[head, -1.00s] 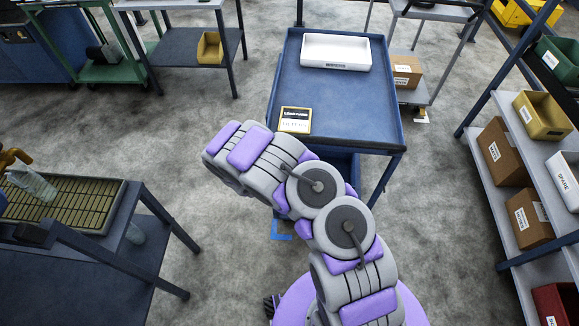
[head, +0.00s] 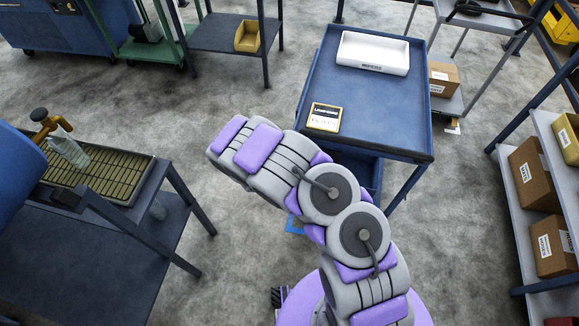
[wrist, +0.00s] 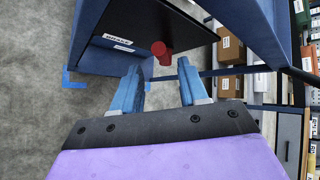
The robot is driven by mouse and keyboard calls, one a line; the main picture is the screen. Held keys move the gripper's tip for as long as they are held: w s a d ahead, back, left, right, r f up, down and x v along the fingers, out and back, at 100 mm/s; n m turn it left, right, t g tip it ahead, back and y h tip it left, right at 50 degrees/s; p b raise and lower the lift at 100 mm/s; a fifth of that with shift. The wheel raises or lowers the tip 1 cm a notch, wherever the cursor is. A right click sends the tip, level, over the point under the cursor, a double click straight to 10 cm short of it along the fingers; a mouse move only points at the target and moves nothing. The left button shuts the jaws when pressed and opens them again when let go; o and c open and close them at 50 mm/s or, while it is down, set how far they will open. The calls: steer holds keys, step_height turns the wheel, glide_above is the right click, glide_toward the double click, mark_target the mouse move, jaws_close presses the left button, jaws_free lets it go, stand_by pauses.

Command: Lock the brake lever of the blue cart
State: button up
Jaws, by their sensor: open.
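The blue cart (head: 372,92) stands ahead of me in the head view, with my arm in front of its near left corner. In the wrist view a red lever with a round end (wrist: 160,52) sticks out from the cart's dark panel (wrist: 158,22), beside a white label (wrist: 118,39) that seems to read BRAKE. My gripper (wrist: 165,64) has its two blue fingers apart, with the red lever showing beyond and between the tips. It appears empty and not touching the lever. The gripper is hidden in the head view.
A white tray (head: 373,52) and a yellow-framed sign (head: 324,117) lie on the cart's top. A dark table (head: 95,245) stands at the left, and a shelf with boxes (head: 540,175) at the right. Blue tape (head: 294,225) marks the floor. Grey floor is clear left of the cart.

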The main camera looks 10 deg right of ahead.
steer(key=p+v, duration=0.2)
steer(key=v, duration=0.9)
steer(key=shift+a, duration=0.2)
steer(key=shift+r, duration=0.1)
